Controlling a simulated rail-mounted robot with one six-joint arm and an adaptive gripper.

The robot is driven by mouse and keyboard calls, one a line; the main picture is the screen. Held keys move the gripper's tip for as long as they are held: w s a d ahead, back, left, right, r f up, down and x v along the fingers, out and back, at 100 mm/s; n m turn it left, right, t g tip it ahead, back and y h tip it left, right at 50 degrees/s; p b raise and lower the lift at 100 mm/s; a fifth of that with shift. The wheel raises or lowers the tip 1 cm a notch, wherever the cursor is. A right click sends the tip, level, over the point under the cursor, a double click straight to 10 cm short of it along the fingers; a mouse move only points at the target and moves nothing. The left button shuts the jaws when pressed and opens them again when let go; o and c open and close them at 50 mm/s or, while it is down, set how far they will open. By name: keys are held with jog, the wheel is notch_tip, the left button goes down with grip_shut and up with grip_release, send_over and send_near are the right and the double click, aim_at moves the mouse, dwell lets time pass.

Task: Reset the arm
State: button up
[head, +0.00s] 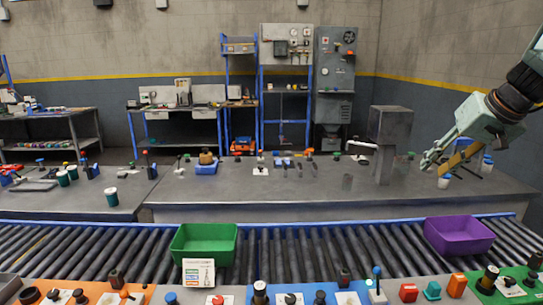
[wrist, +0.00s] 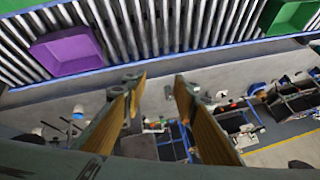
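My gripper (head: 436,163) is at the right of the head view, raised above the right end of the grey workbench (head: 270,210). In the wrist view my gripper (wrist: 157,82) shows its two fingers with tan inner pads spread well apart. Nothing is between them, so it is open and empty. The fingers appear clear of the bench.
A roller conveyor (head: 320,250) runs along the front, carrying a green bin (head: 205,245) and a purple bin (head: 460,235). A grey post (head: 388,140) stands on the bench left of my gripper. Control panels (head: 330,297) line the near edge. Small tools lie along the bench.

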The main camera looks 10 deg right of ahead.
jog(key=s+a+r+n, duration=0.2)
jog(key=s+a+r, duration=0.1)
jog(key=a, duration=0.7)
jog(key=s+a+r+n, duration=0.1)
jog(key=s+a+r, duration=0.2)
jog(key=a, duration=0.7)
jog(key=s+a+r+n, duration=0.2)
jog(key=s+a+r, duration=0.1)
jog(key=a, duration=0.8)
jog(key=s+a+f+g, duration=0.1)
jog(key=s+f, duration=0.3)
jog(key=s, duration=0.6)
jog(key=s+a+f+g, duration=0.1)
jog(key=s+f, duration=0.3)
jog(key=s, duration=0.6)
jog(key=s+a+f+g, duration=0.1)
jog(key=s+a+f, duration=0.2)
jog(key=s, duration=0.7)
jog(key=shift+a+f+m+h+b, duration=0.35)
jog(key=shift+f+m+h+b, duration=0.05)
jog(key=shift+f, duration=0.2)
jog(key=shift+a, duration=0.1)
